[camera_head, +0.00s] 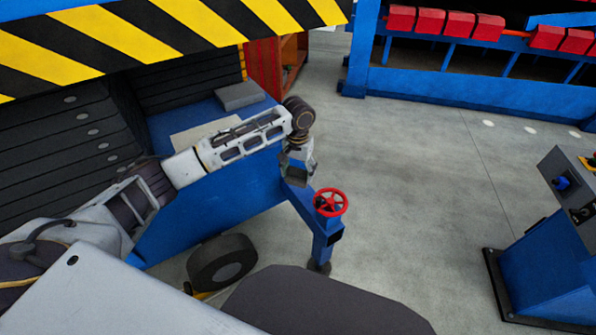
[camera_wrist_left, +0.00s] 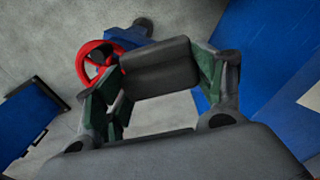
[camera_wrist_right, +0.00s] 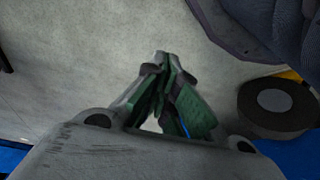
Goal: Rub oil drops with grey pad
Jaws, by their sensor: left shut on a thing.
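My left gripper (camera_head: 298,164) is above the floor, beside the blue machine bed and close to the red handwheel. It is shut on the grey pad (camera_wrist_left: 160,66), a dark grey block held between its two green-lined fingers in the left wrist view. The pad (camera_head: 297,176) also shows below the gripper in the head view, apart from any surface. My right gripper (camera_wrist_right: 164,62) shows only in the right wrist view, its fingertips together with nothing visible between them. I cannot make out any oil drops.
The blue machine bed (camera_head: 215,210) carries a grey block (camera_head: 240,95) and a pale sheet (camera_head: 205,136). A red handwheel (camera_head: 330,202) stands on a blue leg. A black wheel (camera_head: 222,262) is below the bed. A blue control stand (camera_head: 550,260) is at right. Floor between is clear.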

